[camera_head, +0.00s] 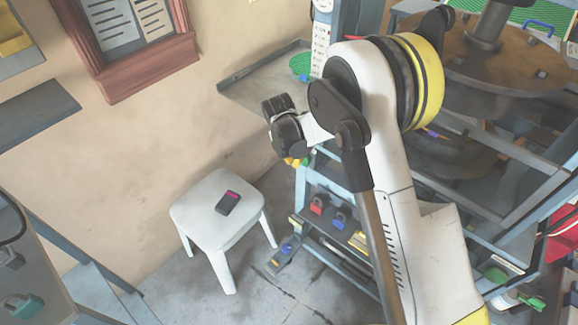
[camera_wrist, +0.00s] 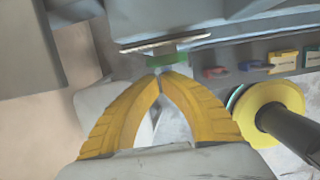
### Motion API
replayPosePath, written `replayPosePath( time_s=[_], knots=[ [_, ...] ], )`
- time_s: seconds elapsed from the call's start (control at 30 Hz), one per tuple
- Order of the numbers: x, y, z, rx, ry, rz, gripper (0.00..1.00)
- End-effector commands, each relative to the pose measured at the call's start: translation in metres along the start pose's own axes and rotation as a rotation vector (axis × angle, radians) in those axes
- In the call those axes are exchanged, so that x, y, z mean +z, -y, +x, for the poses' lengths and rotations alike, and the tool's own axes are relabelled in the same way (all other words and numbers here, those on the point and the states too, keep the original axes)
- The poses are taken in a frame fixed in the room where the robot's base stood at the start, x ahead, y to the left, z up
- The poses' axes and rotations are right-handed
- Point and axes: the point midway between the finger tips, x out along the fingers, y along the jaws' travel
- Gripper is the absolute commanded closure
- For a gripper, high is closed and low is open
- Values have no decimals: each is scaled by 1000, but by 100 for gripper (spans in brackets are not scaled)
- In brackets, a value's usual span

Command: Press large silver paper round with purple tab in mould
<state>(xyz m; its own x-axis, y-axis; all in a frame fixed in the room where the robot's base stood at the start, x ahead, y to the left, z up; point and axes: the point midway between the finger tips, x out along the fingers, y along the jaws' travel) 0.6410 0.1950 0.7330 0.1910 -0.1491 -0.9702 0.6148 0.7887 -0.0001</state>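My gripper (camera_wrist: 161,80) has two yellow fingers whose tips meet in the wrist view. Nothing clear shows between them. A small green piece (camera_wrist: 165,61) lies just past the tips; I cannot tell whether they touch it. In the head view my gripper (camera_head: 291,162) is partly hidden below the wrist, above the floor between the stool and the blue-grey frame. The press, with a big brown round plate (camera_head: 520,62) on a column, stands at the upper right. A small purple spot (camera_head: 434,132) shows below it, partly behind my arm. I cannot make out a silver paper round.
A wall shelf (camera_head: 250,91) with a green bowl (camera_head: 300,64) is behind. The blue-grey frame's lower shelf holds red (camera_head: 317,205) and blue padlocks (camera_head: 340,218).

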Motion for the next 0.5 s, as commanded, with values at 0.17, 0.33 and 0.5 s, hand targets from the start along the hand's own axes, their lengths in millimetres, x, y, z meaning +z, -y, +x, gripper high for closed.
replayPosePath(
  time_s=[0.17, 0.33, 0.5],
  knots=[
    [1, 0, 0, 0, 0, 0, 100],
    [3, 0, 0, 0, 0, 1, 100],
    [20, 0, 4, 0, 0, 3, 100]
  ],
)
